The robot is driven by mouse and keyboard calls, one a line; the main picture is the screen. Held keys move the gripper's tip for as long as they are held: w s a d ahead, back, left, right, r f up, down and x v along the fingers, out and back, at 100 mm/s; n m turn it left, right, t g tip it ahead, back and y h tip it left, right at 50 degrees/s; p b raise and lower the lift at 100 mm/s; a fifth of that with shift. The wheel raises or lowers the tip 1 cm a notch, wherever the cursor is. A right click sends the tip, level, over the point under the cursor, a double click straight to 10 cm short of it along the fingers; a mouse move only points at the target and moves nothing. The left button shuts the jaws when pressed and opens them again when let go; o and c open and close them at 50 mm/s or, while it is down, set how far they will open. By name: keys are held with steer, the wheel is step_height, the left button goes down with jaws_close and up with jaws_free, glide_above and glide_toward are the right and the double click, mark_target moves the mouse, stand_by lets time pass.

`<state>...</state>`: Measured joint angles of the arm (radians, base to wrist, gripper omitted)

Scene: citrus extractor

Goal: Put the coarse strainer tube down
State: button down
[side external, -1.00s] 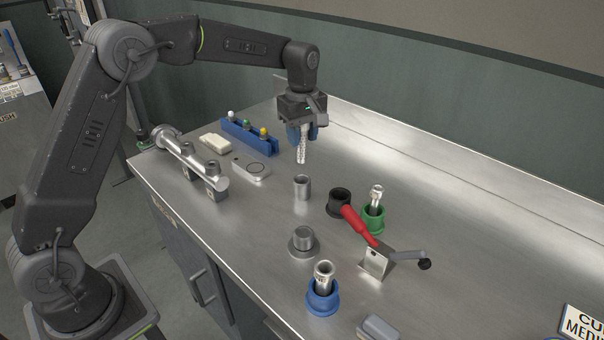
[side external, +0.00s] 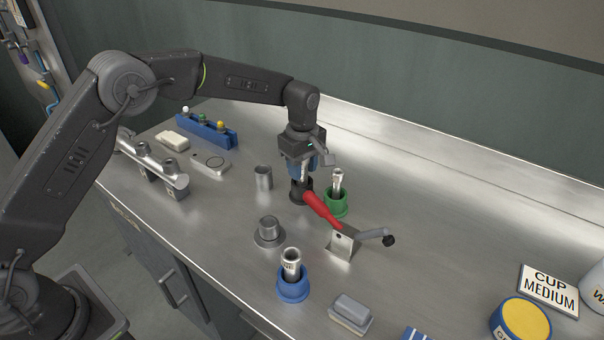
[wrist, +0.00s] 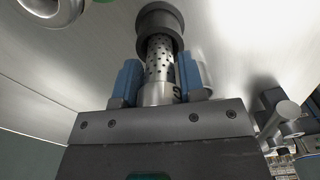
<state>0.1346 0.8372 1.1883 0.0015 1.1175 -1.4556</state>
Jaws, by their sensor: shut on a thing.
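My gripper (side external: 307,172) is shut on the coarse strainer tube, a metal tube with many round holes; the tube shows clearly in the wrist view (wrist: 161,62) between the blue fingers. The tube looks upright, over a black holder (side external: 300,192). In the wrist view its far end meets the mouth of the black holder (wrist: 158,17) and is hidden there, so I cannot tell how deep it sits. A green holder (side external: 337,204) and a blue holder (side external: 293,291) each have another metal tube standing in them.
A metal cup (side external: 263,178) and a round metal part (side external: 269,232) stand to the left. A blue rack (side external: 205,131) is behind.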

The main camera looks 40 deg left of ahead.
steer(key=shift+f, duration=0.9)
steer(key=shift+f, duration=0.1)
steer(key=c, duration=0.7)
jaws_free()
steer(key=shift+f, duration=0.1)
